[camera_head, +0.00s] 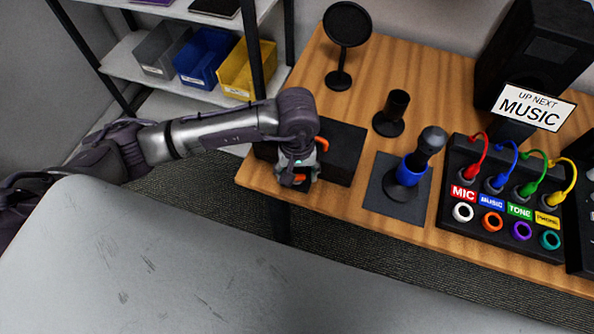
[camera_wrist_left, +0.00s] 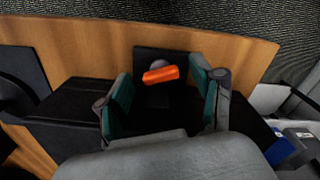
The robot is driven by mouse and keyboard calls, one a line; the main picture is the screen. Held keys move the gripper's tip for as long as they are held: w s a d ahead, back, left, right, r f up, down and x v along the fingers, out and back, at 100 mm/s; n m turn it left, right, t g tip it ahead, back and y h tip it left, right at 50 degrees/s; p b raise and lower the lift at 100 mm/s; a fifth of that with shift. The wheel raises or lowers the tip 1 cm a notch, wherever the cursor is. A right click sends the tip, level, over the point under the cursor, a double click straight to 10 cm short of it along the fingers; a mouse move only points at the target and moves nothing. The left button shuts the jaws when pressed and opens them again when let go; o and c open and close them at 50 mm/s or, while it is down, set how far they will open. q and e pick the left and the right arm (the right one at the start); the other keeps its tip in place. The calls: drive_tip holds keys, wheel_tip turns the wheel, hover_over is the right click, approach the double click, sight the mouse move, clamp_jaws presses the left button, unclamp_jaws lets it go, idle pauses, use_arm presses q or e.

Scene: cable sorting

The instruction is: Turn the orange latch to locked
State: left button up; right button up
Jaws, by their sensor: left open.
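The orange latch (camera_wrist_left: 161,75) shows in the left wrist view as a short orange bar on a round grey hub, on a dark block (camera_wrist_left: 78,105). The bar lies nearly crosswise in that view, slightly tilted. My left gripper (camera_wrist_left: 160,98) is open, with its two green-padded fingers on either side of the latch; I cannot tell whether they touch it. In the head view the left gripper (camera_head: 297,178) is over the dark block (camera_head: 342,150) at the table's left end, and mostly hides the latch. My right gripper is not in view.
On the wooden table (camera_head: 392,70) stand a round black disc on a stand (camera_head: 347,24), a small black holder (camera_head: 391,114), a microphone on a blue-ringed stand (camera_head: 411,168) and a panel with coloured cables (camera_head: 508,195). A shelf with bins (camera_head: 207,57) stands behind left.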

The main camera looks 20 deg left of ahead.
use_arm(q)
drive_tip(key=shift+f, duration=0.15)
drive_tip(key=c, duration=1.1)
drive_tip(key=shift+n+b, duration=0.3)
drive_tip(key=shift+b, duration=0.1)
drive_tip(key=shift+c, duration=0.2)
drive_tip(key=shift+n, duration=0.5)
drive_tip(key=o, duration=1.1)
drive_tip(key=shift+o, duration=0.2)
drive_tip(key=shift+r, duration=4.05)
